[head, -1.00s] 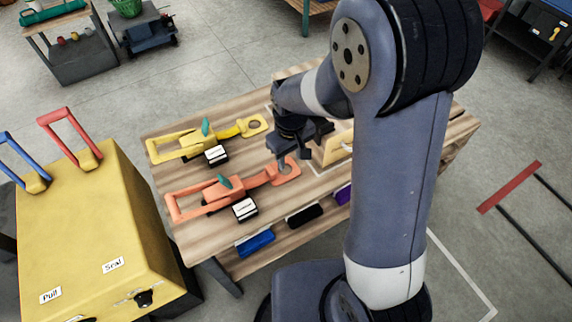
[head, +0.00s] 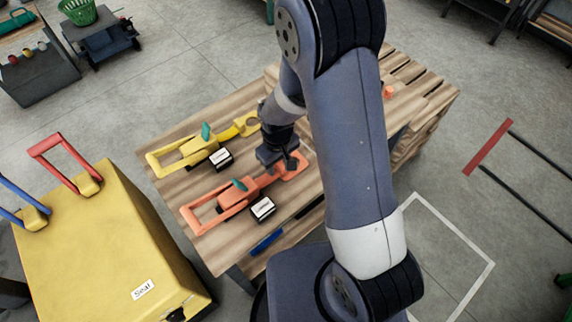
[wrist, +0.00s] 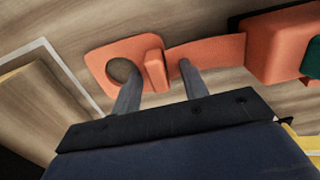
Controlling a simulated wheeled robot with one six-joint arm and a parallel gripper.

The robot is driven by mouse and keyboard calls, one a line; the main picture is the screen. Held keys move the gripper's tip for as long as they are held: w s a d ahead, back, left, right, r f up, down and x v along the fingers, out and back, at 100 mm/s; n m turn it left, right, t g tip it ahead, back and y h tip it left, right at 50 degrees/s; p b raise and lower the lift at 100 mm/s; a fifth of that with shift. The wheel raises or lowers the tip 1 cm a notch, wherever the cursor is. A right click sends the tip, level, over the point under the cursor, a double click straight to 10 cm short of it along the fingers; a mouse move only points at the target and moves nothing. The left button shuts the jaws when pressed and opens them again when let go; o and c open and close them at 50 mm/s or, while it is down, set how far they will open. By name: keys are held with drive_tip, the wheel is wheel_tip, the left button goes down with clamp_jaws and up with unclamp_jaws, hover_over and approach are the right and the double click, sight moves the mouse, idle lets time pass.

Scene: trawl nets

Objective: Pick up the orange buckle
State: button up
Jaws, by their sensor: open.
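The orange buckle (head: 232,198) lies on the wooden table, with a rectangular loop at its left, a teal tab on its body and a flat ring end at its right. My gripper (head: 281,165) is over the ring end and hides part of it. In the wrist view the buckle's ring plate (wrist: 100,66) and a raised orange tab show close to my gripper (wrist: 160,72). Its two fingers are apart, with the tab between them in the picture. They do not press on it visibly; how deep they reach is unclear.
A similar yellow buckle (head: 185,152) lies behind the orange one. Small white-labelled blocks (head: 262,208) stand beside the buckles. A large yellow box (head: 95,235) with red and blue handles stands at the left. A framed outline (wrist: 55,62) borders the wrist view's left.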

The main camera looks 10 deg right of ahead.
drive_tip(key=shift+c, duration=0.3)
clamp_jaws()
